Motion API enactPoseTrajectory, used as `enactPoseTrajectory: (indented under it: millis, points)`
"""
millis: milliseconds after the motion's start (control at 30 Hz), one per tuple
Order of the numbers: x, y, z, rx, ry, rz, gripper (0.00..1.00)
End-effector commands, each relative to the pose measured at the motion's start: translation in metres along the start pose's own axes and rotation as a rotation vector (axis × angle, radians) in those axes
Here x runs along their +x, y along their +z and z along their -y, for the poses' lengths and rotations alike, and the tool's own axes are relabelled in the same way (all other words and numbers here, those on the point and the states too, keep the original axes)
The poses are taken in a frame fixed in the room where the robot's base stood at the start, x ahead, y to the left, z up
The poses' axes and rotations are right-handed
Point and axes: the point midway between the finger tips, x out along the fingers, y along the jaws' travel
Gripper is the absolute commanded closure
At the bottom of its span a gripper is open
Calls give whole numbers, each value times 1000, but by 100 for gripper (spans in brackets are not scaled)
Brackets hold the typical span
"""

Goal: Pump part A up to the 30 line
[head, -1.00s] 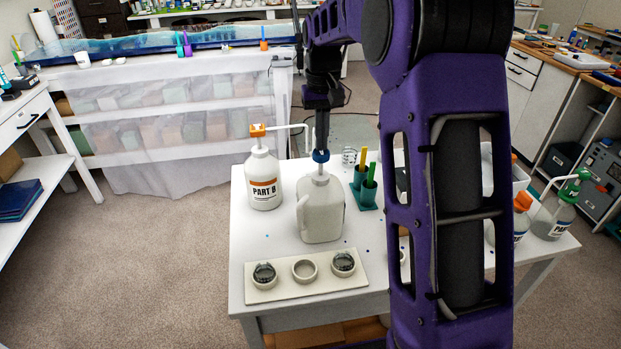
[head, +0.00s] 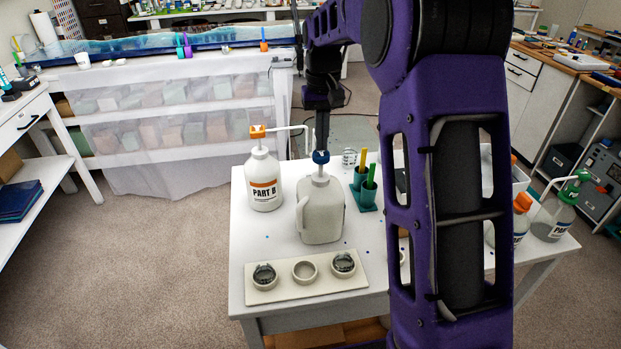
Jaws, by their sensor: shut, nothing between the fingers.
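A white jug with a handle (head: 321,210) and a blue pump head (head: 321,157) stands upright on the white table (head: 245,225). No label shows on its visible side, so I cannot read whether it is part A. My gripper (head: 321,147) is shut, pointing down at the blue pump head; I cannot tell whether it touches it. The part B bottle (head: 263,182), with an orange pump (head: 258,131) and a long spout, stands to the left. A small clear cup (head: 349,157) stands behind the jug; no 30 line is readable on it.
A pale tray (head: 325,284) with three round holders is at the table's front; two hold dark round pieces. A teal holder (head: 366,203) with yellow and green sticks stands right of the jug. Bottles, one with a green pump (head: 572,190), stand at the right end. My arm hides the table's middle.

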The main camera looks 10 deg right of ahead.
Motion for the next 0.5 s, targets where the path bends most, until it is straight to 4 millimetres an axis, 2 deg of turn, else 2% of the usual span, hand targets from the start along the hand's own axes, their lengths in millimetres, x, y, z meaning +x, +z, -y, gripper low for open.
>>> enactPoseTrajectory:
  millis: [333,500]
  points:
    - [-1,0,0,0,0,-1,100]
    - [-16,-1,0,0,0,-3,100]
